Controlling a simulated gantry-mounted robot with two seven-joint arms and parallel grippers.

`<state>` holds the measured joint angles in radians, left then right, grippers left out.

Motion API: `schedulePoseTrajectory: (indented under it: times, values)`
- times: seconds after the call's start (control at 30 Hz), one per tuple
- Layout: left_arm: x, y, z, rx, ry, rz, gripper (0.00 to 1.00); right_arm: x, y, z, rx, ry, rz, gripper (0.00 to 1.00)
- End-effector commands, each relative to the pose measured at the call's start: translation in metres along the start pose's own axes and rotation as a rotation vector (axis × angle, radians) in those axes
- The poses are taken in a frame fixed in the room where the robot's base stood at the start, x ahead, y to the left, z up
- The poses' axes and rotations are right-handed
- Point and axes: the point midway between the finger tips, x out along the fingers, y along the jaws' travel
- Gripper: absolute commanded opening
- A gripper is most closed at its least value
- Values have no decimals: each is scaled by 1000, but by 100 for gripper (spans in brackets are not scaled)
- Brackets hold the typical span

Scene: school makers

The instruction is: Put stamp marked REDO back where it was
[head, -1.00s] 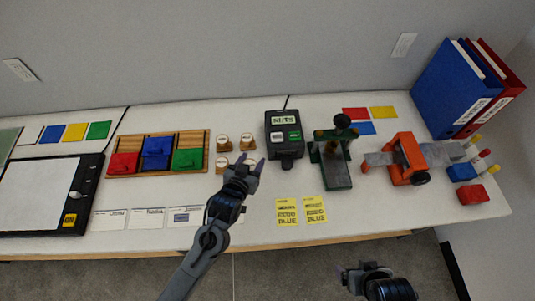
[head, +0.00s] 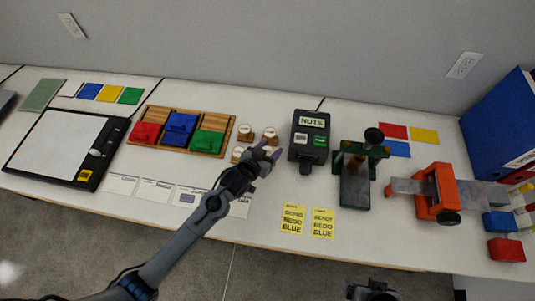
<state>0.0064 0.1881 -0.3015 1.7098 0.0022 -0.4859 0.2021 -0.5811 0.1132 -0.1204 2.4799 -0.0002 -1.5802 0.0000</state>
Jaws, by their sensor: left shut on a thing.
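Several round wooden stamps with pale tops stand in a small cluster at the middle of the table. The back left stamp (head: 245,132), the back right stamp (head: 269,134) and the front left stamp (head: 240,154) show; their marks are too small to read. My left gripper (head: 267,154) is at the front right of this cluster, shut on a stamp that its fingers mostly hide. I cannot tell whether that stamp touches the table. My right gripper (head: 370,291) shows only partly at the bottom edge, well away from the stamps, and its jaws are unclear.
A black box labelled NUTS (head: 309,138) stands just right of the stamps. A wooden tray (head: 229,138) with red, blue and green blocks is to the left. Yellow cards (head: 293,219) and white cards lie in front. A green press (head: 356,180) and an orange tool (head: 437,193) stand right.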

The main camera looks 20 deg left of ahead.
Motion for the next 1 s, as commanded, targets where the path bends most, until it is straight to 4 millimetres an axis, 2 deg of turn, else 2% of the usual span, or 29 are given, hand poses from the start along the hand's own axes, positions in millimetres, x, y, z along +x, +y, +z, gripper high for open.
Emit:
schedulePoseTrajectory:
  times: [0.1, 0.33, 0.63, 1.0]
  values:
    - [7, -10, 4, 1, 0, -1, 20, 2, 1, 1, -3, 0, 3, 89]
    - [11, -13, 11, -1, 0, 1, 20, 3, 3, 2, -12, -1, 10, 89]
    - [23, -13, 42, 1, -1, 0, 20, 10, 2, 3, -10, -1, 9, 89]
    - [24, -13, 44, 0, 1, 0, 20, 10, 0, 3, -2, 1, 2, 89]
